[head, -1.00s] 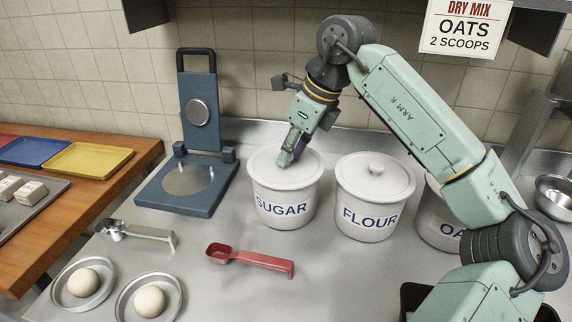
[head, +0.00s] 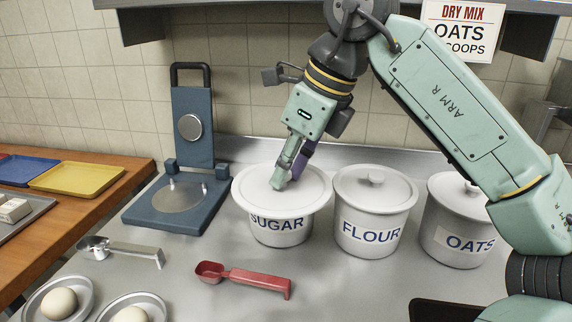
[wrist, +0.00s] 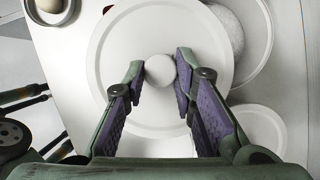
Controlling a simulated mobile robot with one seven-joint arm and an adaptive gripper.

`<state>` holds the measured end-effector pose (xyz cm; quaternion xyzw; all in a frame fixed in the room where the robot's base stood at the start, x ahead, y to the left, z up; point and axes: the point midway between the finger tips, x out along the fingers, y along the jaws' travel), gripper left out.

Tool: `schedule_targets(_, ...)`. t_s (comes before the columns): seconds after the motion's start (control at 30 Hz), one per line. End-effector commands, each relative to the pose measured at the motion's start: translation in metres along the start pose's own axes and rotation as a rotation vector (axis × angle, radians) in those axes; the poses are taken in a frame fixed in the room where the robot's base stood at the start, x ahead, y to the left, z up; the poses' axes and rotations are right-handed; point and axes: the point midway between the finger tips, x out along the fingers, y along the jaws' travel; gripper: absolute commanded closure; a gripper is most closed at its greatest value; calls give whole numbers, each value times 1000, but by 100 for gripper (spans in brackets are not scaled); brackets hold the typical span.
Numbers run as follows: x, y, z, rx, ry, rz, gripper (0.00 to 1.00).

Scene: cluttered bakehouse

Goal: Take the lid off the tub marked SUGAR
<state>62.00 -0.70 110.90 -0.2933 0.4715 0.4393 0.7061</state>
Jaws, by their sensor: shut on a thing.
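The tub marked SUGAR (head: 280,238) stands on the steel counter, left of the FLOUR tub. My gripper (head: 281,182) is shut on the knob of its round white lid (head: 252,187). In the wrist view the fingers (wrist: 161,76) hold the knob (wrist: 160,70) from both sides. The lid (wrist: 118,45) is raised a little above the tub and covers the top of the SUGAR lettering in the head view. In the wrist view, part of an open tub with white contents (wrist: 229,32) shows beyond the lid's edge.
The FLOUR tub (head: 371,222) stands close on the right, with the OATS tub (head: 458,232) beyond it, both lidded. A blue press (head: 190,140) stands left. A red scoop (head: 245,277) and a metal scoop (head: 130,250) lie in front. Counter around the red scoop is clear.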

Motion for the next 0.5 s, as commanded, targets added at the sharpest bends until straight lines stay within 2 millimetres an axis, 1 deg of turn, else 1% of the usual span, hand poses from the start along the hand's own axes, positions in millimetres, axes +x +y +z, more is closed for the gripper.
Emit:
schedule_targets(0.03, 1, 10, -6, -2, 1, -3, 100)
schedule_targets(0.1, -4, 22, -12, -1, 1, -3, 100)
schedule_targets(0.2, -8, 36, -17, 0, 2, -2, 100)
schedule_targets(0.33, -13, 49, -22, 0, 1, -1, 100)
schedule_targets(0.5, -20, 56, -23, 0, 0, -1, 100)
